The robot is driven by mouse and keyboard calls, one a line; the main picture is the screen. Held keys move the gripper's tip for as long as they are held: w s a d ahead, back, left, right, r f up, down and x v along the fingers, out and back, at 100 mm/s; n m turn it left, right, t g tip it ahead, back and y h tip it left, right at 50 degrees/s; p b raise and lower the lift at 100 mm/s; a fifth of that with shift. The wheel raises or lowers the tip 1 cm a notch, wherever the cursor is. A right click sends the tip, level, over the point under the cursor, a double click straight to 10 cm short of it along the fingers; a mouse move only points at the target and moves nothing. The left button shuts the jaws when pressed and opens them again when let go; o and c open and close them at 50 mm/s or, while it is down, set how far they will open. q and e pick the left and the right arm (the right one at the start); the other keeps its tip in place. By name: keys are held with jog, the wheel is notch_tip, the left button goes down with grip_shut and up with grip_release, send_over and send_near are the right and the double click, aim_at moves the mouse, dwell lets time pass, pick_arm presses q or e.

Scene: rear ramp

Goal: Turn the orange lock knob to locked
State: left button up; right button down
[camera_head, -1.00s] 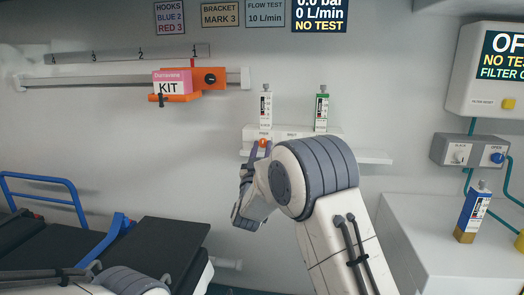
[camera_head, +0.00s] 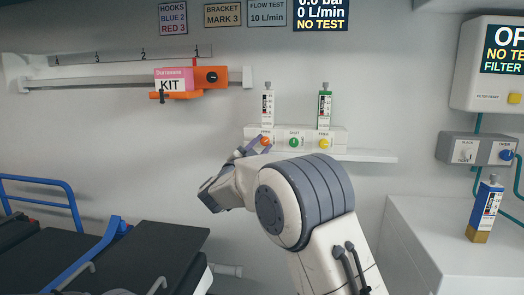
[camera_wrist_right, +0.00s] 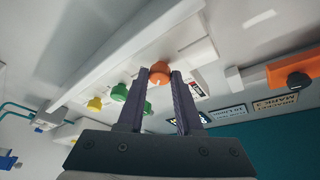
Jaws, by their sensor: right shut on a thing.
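The orange knob (camera_head: 265,141) sits at the left end of a white wall panel (camera_head: 309,131), under a small label that may read FREE. My right gripper (camera_head: 258,147) reaches it from below and the left. In the right wrist view the orange knob (camera_wrist_right: 159,75) is between the two fingertips of my right gripper (camera_wrist_right: 161,78), which are shut on it. The pointer or angle of the knob is not clear. A green knob (camera_head: 294,142) and a yellow knob (camera_head: 324,143) are to its right on the same panel. My left gripper is not in view.
A white-labelled cartridge (camera_head: 267,106) and a green-topped one (camera_head: 325,107) stand above the panel. A shelf (camera_head: 372,155) runs to the right. An orange bracket (camera_head: 190,95) with a pink kit hangs on the wall rail. A black stretcher (camera_head: 150,250) is lower left.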

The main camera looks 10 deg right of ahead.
jog(key=m+g, duration=0.1)
jog(key=m, duration=0.2)
jog(key=shift+r, duration=0.1)
jog(key=shift+a+r+m+g, duration=0.1)
jog(key=shift+m+g, duration=0.8)
jog(key=shift+m, duration=1.3)
jog(key=c, duration=0.6)
grip_release()
jog(key=v, duration=1)
jog(key=shift+s+a+r, duration=0.1)
jog(key=shift+s+r, duration=0.05)
